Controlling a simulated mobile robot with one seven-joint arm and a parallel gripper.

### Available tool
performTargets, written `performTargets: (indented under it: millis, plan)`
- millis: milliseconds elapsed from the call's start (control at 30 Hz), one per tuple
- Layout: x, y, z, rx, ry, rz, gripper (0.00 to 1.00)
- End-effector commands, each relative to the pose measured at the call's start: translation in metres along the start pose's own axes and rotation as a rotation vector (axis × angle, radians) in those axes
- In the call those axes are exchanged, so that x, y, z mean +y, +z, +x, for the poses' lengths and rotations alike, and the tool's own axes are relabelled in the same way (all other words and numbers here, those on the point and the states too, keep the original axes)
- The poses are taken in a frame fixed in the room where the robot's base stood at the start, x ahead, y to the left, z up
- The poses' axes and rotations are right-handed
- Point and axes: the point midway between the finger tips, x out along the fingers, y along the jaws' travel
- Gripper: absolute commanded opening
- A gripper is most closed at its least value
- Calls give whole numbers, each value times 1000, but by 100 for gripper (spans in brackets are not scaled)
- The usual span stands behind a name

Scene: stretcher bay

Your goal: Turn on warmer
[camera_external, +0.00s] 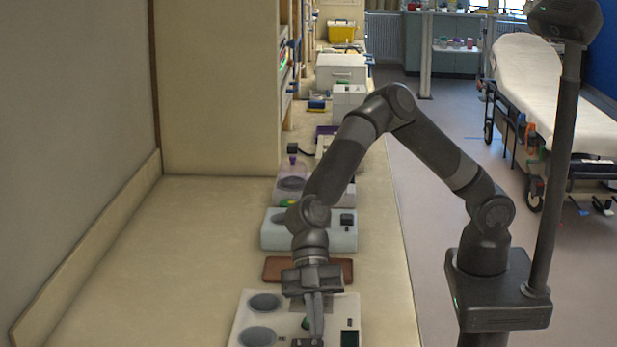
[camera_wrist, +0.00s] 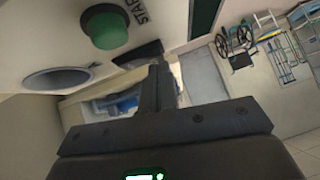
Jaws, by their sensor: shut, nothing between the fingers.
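The white device under my arm, which appears to be the warmer (camera_external: 285,322), stands on the near end of the counter. It has two round grey wells on its left and a dark screen (camera_external: 349,338) on its right. A round green button (camera_external: 305,323) sits between them; in the wrist view the green button (camera_wrist: 107,28) is beside the printed word START. My gripper (camera_external: 316,325) points down over the device, just right of the button in the external view. The wrist view shows its fingers (camera_wrist: 159,72) together and empty, apart from the button. Exact height above the panel is unclear.
A brown tray (camera_external: 345,268) lies behind the device, partly hidden by my arm. A pale blue-grey device (camera_external: 275,236) and a device with a purple-tinted part (camera_external: 292,172) stand farther back. The counter's left side (camera_external: 160,260) is clear. A stretcher (camera_external: 545,85) stands across the floor.

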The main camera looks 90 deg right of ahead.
Motion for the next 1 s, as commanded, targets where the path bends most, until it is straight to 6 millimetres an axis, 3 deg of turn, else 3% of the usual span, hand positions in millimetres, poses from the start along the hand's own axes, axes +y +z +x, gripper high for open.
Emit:
performTargets:
  millis: [667, 1000]
  plan:
    - [-1, 4, 4, -1, 50, -47, 0]
    - [10, 0, 0, -1, 50, -47, 0]
